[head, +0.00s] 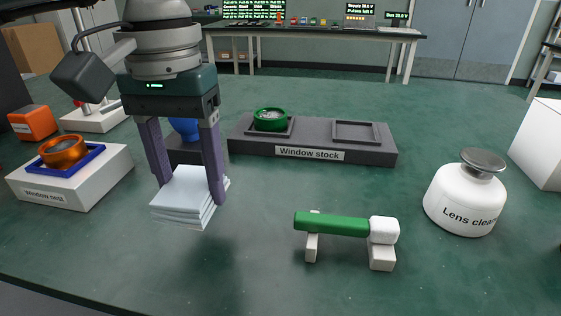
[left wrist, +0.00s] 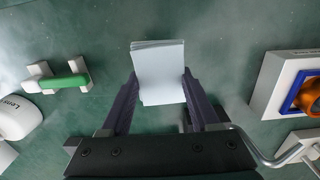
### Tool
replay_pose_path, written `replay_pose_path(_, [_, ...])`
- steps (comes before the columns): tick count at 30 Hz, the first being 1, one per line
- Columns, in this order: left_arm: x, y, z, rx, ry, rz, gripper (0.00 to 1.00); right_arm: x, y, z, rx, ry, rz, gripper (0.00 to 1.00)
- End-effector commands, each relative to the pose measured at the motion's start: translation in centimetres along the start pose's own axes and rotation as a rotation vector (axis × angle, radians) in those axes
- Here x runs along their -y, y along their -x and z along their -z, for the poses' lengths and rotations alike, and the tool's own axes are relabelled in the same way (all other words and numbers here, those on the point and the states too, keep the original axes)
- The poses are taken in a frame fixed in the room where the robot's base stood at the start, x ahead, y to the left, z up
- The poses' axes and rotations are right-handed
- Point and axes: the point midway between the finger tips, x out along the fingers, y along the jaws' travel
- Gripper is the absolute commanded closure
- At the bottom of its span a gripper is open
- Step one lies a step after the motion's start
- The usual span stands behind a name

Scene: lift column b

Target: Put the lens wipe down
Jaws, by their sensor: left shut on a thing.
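The lens wipe (head: 184,198) is a folded stack of pale white sheets. My left gripper (head: 189,190) points down with its two purple fingers shut on opposite sides of the wipe. In the left wrist view the wipe (left wrist: 158,70) sits between the fingertips (left wrist: 158,84). A dark shadow on the green bench below suggests that it is held above the surface. My right gripper is not in view.
A green-handled, white-tipped tool (head: 330,224) lies across two small rests. A Lens cleaner bottle (head: 463,200) stands right. The Window stock tray (head: 310,154) is behind, and the Window nest (head: 76,184) is left. Bench between my gripper and the tool is clear.

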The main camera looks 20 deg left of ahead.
Motion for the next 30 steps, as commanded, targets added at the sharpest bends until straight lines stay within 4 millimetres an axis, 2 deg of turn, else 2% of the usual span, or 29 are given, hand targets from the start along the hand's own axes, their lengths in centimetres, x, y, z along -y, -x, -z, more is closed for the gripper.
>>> replay_pose_path(7, [0.0,-2.2,0.0,0.002,0.002,0.001,1.00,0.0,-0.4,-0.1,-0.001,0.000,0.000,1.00])
replay_pose_path(13, [0.0,-5.2,0.1,0.002,0.001,0.001,1.00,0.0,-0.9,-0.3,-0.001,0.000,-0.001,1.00])
replay_pose_path(20, [0.1,-5.3,0.1,-0.001,0.001,0.000,1.00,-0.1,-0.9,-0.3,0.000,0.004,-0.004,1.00])
replay_pose_path(29, [0.1,-6.2,0.1,0.000,0.000,0.000,1.00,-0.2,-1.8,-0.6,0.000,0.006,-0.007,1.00])
replay_pose_path(30, [0.1,-6.0,0.1,0.000,0.000,0.001,0.33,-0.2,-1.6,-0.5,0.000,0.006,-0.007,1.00])
